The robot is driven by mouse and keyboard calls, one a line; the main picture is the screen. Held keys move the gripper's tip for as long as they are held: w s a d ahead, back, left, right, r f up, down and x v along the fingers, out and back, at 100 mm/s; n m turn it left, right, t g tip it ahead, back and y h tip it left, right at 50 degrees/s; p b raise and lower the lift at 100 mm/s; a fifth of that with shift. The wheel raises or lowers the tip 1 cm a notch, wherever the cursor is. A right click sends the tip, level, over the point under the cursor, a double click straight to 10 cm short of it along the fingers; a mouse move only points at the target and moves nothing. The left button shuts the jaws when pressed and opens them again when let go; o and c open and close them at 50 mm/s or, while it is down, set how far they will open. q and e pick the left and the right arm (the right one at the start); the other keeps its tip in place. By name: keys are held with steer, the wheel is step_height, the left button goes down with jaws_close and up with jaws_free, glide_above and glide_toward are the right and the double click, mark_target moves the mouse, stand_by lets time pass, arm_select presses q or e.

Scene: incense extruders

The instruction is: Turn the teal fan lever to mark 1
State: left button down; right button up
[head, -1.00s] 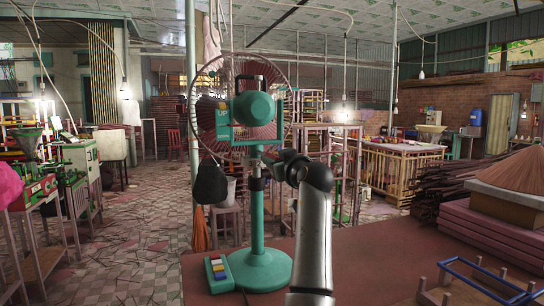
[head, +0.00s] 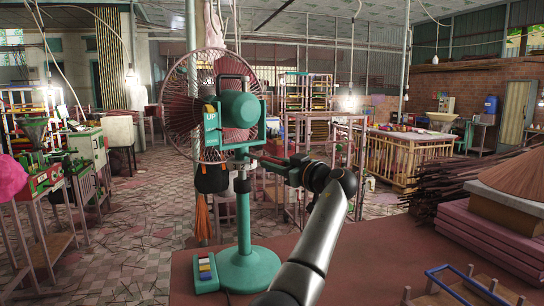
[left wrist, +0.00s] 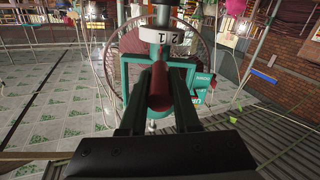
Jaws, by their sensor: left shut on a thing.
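The teal fan (head: 239,108) stands on a pole with a round base (head: 250,271) on the table; its head and grille face away and to the left. My left gripper (head: 262,158) is at the fan's neck, below the motor, with my arm reaching in from the lower right. In the left wrist view the gripper (left wrist: 160,100) is shut on a dark red bar-like lever grip (left wrist: 160,88). Just beyond it a white band (left wrist: 150,40) on the neck carries the marks 2 and 1. I cannot tell which mark the lever points at. My right gripper is not in view.
A switch block (head: 206,273) with coloured keys sits beside the base. A black pouch (head: 212,178) with an orange tassel hangs left of the pole. A blue frame (head: 470,289) and pink slabs (head: 500,235) lie at right. The table's middle right is bare.

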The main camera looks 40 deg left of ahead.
arm_select(q)
steer(key=shift+w+d+r+g, duration=0.1)
steer(key=shift+w+r+g, duration=0.1)
steer(key=shift+w+g, duration=0.1)
steer(key=shift+s, duration=0.1)
steer(key=shift+f, duration=0.1)
steer(key=c, duration=1.1)
jaws_free()
steer(key=o, duration=0.4)
steer(key=shift+f, duration=0.1)
steer(key=shift+o, duration=0.2)
